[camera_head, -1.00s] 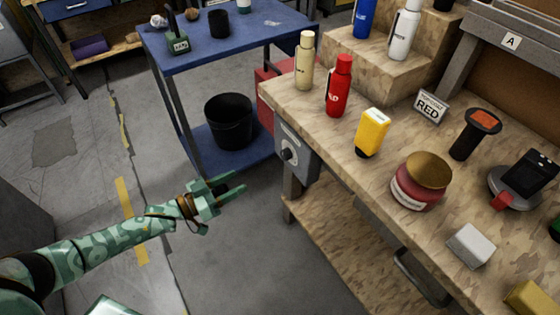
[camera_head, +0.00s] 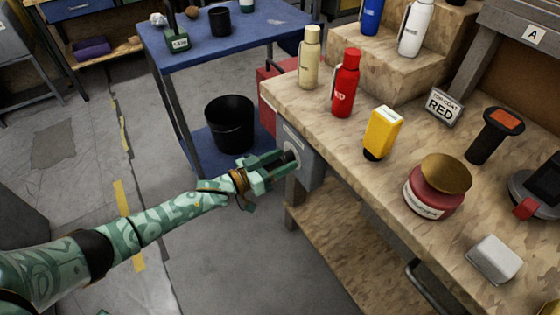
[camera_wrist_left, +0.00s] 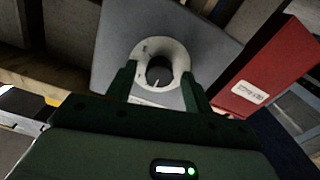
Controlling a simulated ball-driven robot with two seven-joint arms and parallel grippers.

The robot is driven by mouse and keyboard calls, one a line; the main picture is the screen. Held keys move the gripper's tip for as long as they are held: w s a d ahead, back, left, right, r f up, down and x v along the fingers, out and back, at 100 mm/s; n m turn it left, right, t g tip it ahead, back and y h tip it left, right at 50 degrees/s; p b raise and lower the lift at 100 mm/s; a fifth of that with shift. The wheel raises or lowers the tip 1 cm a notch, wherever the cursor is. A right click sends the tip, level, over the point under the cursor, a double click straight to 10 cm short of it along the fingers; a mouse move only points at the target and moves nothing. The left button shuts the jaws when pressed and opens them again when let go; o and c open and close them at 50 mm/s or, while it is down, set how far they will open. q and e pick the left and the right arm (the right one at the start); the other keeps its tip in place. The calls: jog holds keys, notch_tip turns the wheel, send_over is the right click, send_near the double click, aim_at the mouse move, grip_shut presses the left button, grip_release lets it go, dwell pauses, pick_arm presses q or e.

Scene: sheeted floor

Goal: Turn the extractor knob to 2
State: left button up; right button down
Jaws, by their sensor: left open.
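The extractor knob (camera_head: 289,156) is a dark round knob on a grey box (camera_head: 312,168) at the left end of the workbench. In the left wrist view the knob (camera_wrist_left: 160,71) sits in a pale dial ring (camera_wrist_left: 181,57), with a small white pointer mark near its lower edge. The dial's markings are too small to read. My left gripper (camera_head: 284,159) is open at the knob; in the left wrist view its fingers (camera_wrist_left: 158,70) stand on either side of it. I cannot tell whether they touch it. My right gripper is not in view.
The workbench (camera_head: 330,130) carries a red bottle (camera_head: 345,85), a cream bottle (camera_head: 309,60), a yellow container (camera_head: 381,132) and a red jar (camera_head: 435,190). A blue table (camera_head: 185,55) with a black bin (camera_head: 229,123) below stands at left. The floor in front is open.

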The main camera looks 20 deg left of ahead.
pick_arm(q)
jog(key=c, duration=1)
jog(key=shift+m, duration=0.4)
jog(key=m, duration=0.6)
jog(key=shift+m, duration=0.3)
jog(key=m, duration=0.4)
jog(key=shift+f+m, duration=0.1)
jog(key=shift+m, duration=0.2)
jog(key=shift+m+b, duration=0.45)
jog(key=shift+m, duration=1.35)
